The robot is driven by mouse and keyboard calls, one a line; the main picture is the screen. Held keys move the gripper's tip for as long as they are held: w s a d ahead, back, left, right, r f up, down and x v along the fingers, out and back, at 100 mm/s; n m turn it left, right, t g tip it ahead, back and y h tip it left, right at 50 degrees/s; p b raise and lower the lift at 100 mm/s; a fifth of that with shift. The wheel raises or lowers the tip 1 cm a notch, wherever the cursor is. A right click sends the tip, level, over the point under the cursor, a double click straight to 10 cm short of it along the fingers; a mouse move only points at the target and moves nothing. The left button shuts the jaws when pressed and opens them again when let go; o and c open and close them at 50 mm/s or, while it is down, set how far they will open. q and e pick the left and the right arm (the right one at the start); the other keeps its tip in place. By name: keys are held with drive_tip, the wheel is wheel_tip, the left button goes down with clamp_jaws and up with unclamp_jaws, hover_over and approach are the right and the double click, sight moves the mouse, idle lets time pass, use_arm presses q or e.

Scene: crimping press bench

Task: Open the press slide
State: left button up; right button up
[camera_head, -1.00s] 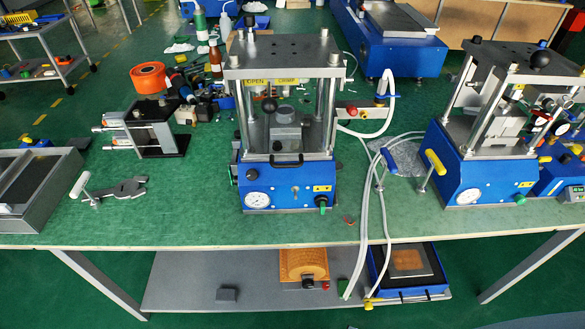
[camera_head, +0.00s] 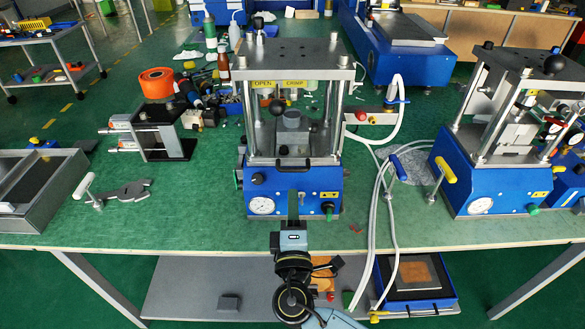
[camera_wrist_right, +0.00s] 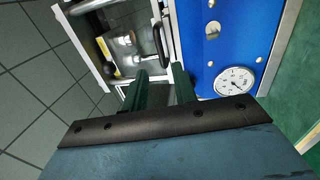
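The blue and steel press (camera_head: 262,185) stands in the middle of the bench. Its slide (camera_head: 262,140) sits low between the posts, with a grey block on it, and has a dark bar handle (camera_head: 292,167) at the front. My right gripper (camera_head: 293,196) is just in front of the press, below the handle, and hides part of the blue front panel. In the right wrist view, its two green fingers (camera_wrist_right: 158,82) are apart with nothing between them. The handle (camera_wrist_right: 158,42) shows beyond the fingertips, not touched. My left gripper is not in view.
The press's gauge (camera_wrist_right: 235,80) is close to my right fingers. Pale hoses (camera_head: 376,215) hang over the bench edge to the right. A second press (camera_head: 478,180) stands at right. A T-handled tool (camera_head: 90,192) and grey wrench (camera_head: 128,191) lie at left.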

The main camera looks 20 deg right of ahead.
sight(293, 170)
drive_tip(key=x, duration=0.9)
drive_tip(key=shift+w+p, duration=0.35)
drive_tip(key=shift+p, duration=0.05)
drive_tip(key=shift+c, duration=0.3)
clamp_jaws()
